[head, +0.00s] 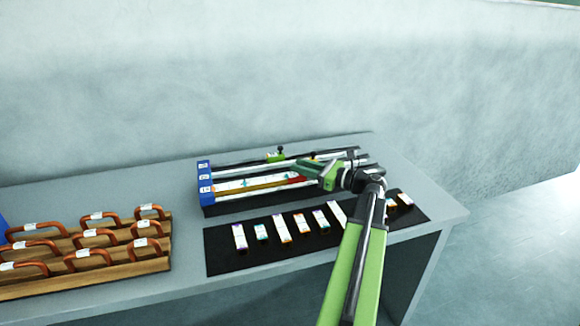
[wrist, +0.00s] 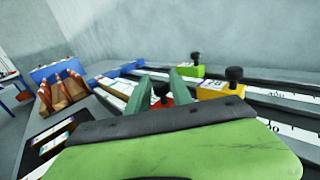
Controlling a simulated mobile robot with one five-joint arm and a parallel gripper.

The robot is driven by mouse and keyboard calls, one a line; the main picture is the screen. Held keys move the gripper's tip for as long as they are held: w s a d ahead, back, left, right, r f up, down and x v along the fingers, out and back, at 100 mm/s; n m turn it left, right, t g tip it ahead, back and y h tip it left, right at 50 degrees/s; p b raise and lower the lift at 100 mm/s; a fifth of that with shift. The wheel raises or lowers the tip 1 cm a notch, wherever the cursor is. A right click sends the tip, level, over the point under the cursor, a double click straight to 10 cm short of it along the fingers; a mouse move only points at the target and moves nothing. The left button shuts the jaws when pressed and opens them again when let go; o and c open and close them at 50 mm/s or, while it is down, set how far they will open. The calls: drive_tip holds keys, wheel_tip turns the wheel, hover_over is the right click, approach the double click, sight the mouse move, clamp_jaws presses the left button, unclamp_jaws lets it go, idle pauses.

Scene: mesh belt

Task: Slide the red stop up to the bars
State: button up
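The red stop (head: 296,180) sits in the near lane of a railed fixture. In the wrist view its red body (wrist: 167,101) and black knob (wrist: 160,90) show between the two green fingers of my gripper (wrist: 159,76). The fingers stand apart on either side of the knob; whether they press on it cannot be told. In the head view my gripper (head: 312,170) reaches in from the right over the stop. A brown bar (head: 262,189) lies along the near lane left of the stop, toward the blue end block (head: 205,178). Any gap between them is unclear.
A green stop (head: 275,157) and a yellow stop (wrist: 221,89), each black-knobbed, stand on the lanes behind. A black mat (head: 222,259) with several labelled pieces lies in front. A wooden rack (head: 150,267) with copper-coloured loops stands left. Bare bench lies between rack and fixture.

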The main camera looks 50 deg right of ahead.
drive_tip(key=v, duration=1.4)
drive_tip(key=shift+d, duration=0.1)
